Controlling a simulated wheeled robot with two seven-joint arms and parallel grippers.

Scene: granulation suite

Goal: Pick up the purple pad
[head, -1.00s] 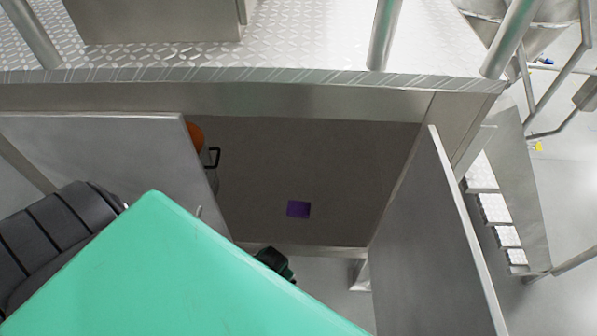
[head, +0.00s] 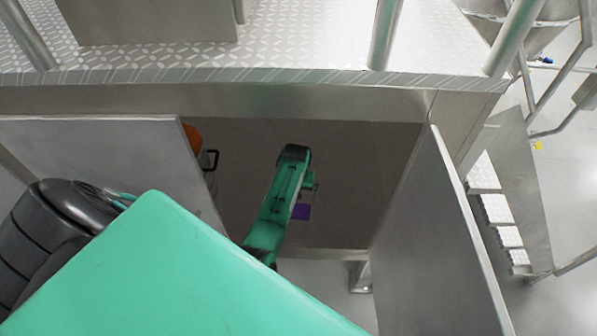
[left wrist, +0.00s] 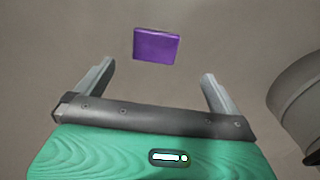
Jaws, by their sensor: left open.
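The purple pad (head: 301,211) lies on the floor of the open cabinet, partly covered by my left gripper in the head view. In the left wrist view the whole purple pad (left wrist: 157,45) shows as a small flat block, just beyond the fingertips and between their lines. My left gripper (left wrist: 155,75) is open and empty, its two grey fingers spread wide, apart from the pad. In the head view my green left gripper (head: 309,188) reaches into the cabinet above the pad. My right gripper is not in view.
The cabinet has an open left door (head: 100,160) and an open right door (head: 435,240) flanking the opening. An orange-topped container (head: 192,133) with a black handle stands inside at the left. A grey round object (left wrist: 300,100) is at right in the wrist view.

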